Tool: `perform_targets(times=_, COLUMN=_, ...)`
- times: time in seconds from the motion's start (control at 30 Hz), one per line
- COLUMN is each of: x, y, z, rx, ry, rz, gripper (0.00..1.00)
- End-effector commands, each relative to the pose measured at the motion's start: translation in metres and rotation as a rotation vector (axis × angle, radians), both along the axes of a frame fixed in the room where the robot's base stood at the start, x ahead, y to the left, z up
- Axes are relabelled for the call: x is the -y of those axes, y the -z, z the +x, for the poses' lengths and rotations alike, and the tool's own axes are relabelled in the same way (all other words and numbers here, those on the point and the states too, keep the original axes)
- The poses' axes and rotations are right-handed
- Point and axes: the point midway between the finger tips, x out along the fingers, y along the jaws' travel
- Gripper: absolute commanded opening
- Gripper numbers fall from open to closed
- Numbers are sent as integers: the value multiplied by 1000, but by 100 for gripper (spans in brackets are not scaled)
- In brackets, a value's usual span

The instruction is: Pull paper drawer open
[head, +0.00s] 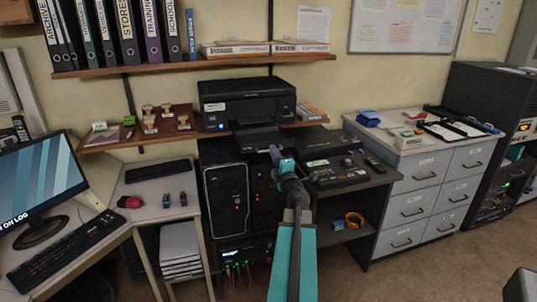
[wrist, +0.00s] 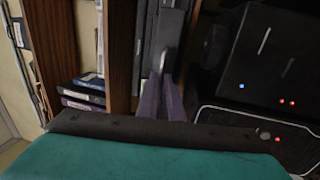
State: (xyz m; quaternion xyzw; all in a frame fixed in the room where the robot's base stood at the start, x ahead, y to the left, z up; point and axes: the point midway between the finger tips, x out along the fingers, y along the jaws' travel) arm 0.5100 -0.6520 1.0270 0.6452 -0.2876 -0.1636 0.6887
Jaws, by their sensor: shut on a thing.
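The black printer (head: 247,100) stands on the wooden shelf in the head view. The paper drawer (wrist: 171,22) seems to be the dark grey panel in the wrist view, with a pale handle (wrist: 163,53) on it. My gripper (head: 275,152) is in front of and below the printer's right part. In the wrist view its purple fingers (wrist: 162,92) are close together and shut at the handle's end. I cannot tell how far the drawer stands out.
Black computer towers (head: 226,197) stand below, left of my arm. A dark desk with a control panel (head: 338,172) is right of my gripper. Books (head: 311,113) lie on the shelf beside the printer. A grey drawer cabinet (head: 419,185) stands further right.

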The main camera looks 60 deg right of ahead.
Motion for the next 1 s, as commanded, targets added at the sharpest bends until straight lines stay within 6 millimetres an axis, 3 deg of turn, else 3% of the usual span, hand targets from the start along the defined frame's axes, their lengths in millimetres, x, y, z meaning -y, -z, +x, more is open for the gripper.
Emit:
perform_targets(times=0.27, x=0, y=0, z=2, rx=0, ry=7, rz=5, gripper=0)
perform_targets(times=0.3, x=-1, y=0, z=3, rx=0, ry=6, rz=5, gripper=10)
perform_targets(times=0.33, x=-1, y=0, z=3, rx=1, ry=4, rz=6, gripper=14)
perform_targets(times=0.7, x=-9, y=0, z=10, rx=0, ry=-10, rz=4, gripper=14)
perform_targets(times=1.0, x=-19, y=4, z=-3, rx=0, ry=-10, rz=4, gripper=14)
